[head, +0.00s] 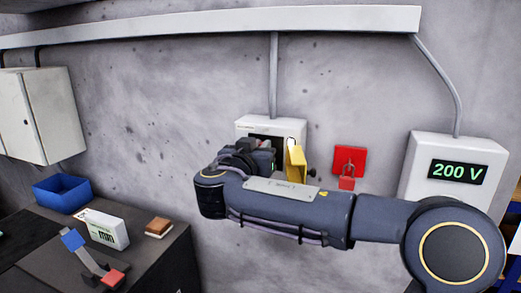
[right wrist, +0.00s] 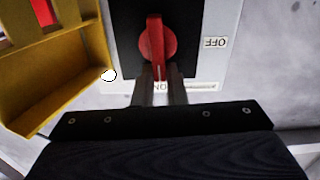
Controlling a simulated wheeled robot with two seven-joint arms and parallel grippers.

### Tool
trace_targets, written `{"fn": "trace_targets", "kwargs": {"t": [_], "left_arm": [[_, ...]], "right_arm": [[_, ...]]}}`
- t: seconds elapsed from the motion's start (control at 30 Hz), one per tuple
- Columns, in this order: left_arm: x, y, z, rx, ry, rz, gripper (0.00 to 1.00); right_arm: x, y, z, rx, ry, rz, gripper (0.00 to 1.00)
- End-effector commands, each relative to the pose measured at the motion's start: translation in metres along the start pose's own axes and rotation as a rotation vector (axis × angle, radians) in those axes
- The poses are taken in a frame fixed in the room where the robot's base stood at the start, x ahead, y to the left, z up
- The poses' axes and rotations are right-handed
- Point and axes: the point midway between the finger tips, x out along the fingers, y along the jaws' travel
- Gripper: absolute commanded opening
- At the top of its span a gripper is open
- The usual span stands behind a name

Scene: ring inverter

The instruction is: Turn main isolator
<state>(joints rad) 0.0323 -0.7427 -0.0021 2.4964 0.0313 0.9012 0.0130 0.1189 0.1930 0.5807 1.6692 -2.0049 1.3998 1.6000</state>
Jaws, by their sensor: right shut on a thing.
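The main isolator is a white box (head: 257,124) on the wall, mostly hidden behind my right arm in the head view. The right wrist view shows its red rotary handle (right wrist: 156,40) on a black plate (right wrist: 124,22). The handle's lower end lies between the two fingers of my right gripper (right wrist: 160,76), which is shut on it. The handle points at the ON label (right wrist: 161,87); an OFF label (right wrist: 215,42) is at its right. A yellow cover (head: 296,160) stands open beside the box and also shows in the right wrist view (right wrist: 60,70). My left gripper is not in view.
A red lockout with padlock (head: 348,160) hangs right of the isolator. A display box (head: 425,150) reads 200 V. At lower left, a dark bench (head: 160,255) bears a blue bin (head: 62,194), a white box (head: 101,228) and a blue-and-red tool (head: 90,260).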

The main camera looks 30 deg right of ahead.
Motion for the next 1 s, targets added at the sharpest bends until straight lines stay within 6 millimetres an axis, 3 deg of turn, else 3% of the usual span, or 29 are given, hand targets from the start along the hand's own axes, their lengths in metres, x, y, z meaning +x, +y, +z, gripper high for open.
{"fn": "trace_targets", "kwargs": {"t": [0.4,1.0], "left_arm": [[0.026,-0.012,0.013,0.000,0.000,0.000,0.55],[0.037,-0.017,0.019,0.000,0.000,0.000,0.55]], "right_arm": [[-0.001,-0.010,0.004,-0.322,0.001,-0.002,0.00],[-0.001,-0.022,0.011,-0.895,0.000,-0.002,0.00]]}}
